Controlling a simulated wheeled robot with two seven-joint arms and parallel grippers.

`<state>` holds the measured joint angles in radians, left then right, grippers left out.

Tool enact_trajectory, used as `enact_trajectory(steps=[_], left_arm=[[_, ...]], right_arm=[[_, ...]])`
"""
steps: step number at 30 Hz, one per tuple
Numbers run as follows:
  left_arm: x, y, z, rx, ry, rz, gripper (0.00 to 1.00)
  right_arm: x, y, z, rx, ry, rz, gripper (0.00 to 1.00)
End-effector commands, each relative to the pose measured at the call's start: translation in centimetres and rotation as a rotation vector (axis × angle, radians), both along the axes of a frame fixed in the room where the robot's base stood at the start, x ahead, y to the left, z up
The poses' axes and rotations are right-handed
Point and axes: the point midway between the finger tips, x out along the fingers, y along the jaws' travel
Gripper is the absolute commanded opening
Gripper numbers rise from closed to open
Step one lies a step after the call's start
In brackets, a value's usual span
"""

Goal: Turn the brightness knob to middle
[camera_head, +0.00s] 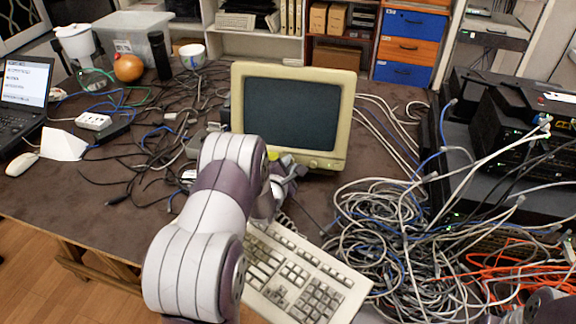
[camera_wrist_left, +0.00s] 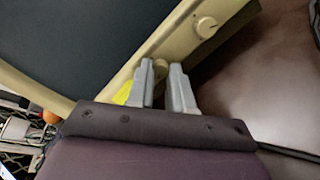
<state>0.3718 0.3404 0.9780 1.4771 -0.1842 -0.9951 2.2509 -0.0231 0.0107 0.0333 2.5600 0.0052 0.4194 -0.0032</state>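The beige CRT monitor (camera_head: 293,112) stands on the desk with a dark screen. Its lower bezel carries a round knob, seen in the left wrist view (camera_wrist_left: 205,26). A second, smaller knob (camera_wrist_left: 160,66) shows between my left fingertips; I cannot tell if they touch it. Neither knob's label is readable. My left gripper (camera_head: 287,175) is at the monitor's lower front edge, partly hidden by my arm in the head view. In the left wrist view its two grey fingers (camera_wrist_left: 163,68) are apart with a narrow gap. My right gripper is out of view.
A beige keyboard (camera_head: 300,277) lies below my left gripper. A tangle of cables (camera_head: 400,235) fills the desk to the right, near black network gear (camera_head: 515,115). More cables, a white mouse (camera_head: 22,164) and a laptop (camera_head: 25,85) lie left.

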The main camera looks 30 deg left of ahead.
Motion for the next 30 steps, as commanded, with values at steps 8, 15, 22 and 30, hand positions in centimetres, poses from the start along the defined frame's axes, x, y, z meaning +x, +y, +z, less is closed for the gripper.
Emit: enact_trajectory(steps=[8, 15, 22, 30], left_arm=[[-0.03, -0.02, -0.02, 0.008, 0.003, -0.003, 0.0], [-0.04, 0.03, 0.02, 0.088, 0.03, -0.028, 0.0], [-0.03, 0.06, 0.13, 0.255, 0.082, -0.083, 0.0], [-0.04, 0.08, 0.18, 0.49, 0.157, -0.157, 0.0]], right_arm=[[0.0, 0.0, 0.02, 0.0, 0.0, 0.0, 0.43], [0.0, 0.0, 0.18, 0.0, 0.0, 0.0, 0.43], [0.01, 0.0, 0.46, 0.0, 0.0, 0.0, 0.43], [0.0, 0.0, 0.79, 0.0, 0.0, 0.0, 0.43]])
